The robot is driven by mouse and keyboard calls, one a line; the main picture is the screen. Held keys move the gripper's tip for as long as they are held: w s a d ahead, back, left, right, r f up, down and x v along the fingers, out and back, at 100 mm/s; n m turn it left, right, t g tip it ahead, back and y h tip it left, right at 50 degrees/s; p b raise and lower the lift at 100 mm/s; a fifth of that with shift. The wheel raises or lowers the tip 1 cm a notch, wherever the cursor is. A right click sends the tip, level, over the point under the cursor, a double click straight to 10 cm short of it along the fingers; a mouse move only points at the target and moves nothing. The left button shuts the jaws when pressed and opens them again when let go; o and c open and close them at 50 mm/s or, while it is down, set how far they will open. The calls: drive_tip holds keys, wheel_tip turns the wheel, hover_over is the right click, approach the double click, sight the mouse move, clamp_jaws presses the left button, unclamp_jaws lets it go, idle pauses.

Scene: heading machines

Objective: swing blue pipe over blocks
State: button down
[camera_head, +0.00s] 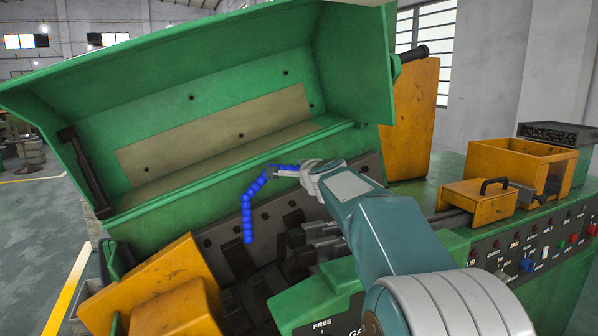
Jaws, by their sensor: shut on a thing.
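The blue segmented pipe (247,204) runs from its upper right end near my gripper, bends at the upper left, and hangs down to a free lower end. My gripper (284,172) is shut on the pipe near its upper right end. My arm reaches in from the lower right. The dark metal blocks (318,236) sit in the machine's open bed, to the right of the pipe's lower end. My arm hides part of them. I cannot tell how far the pipe is above the bed.
The raised green lid (220,85) stands behind the pipe. A yellow-orange guard (165,285) is at the lower left. An orange box (480,200) with a black handle and a control panel (530,250) are at the right.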

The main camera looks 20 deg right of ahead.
drive_tip(key=shift+f, duration=0.3)
drive_tip(key=shift+c, duration=2.2)
unclamp_jaws()
drive_tip(key=shift+r, duration=0.1)
drive_tip(key=shift+s+a+r, duration=0.1)
drive_tip(key=v, duration=1.1)
drive_tip(key=shift+s, duration=0.3)
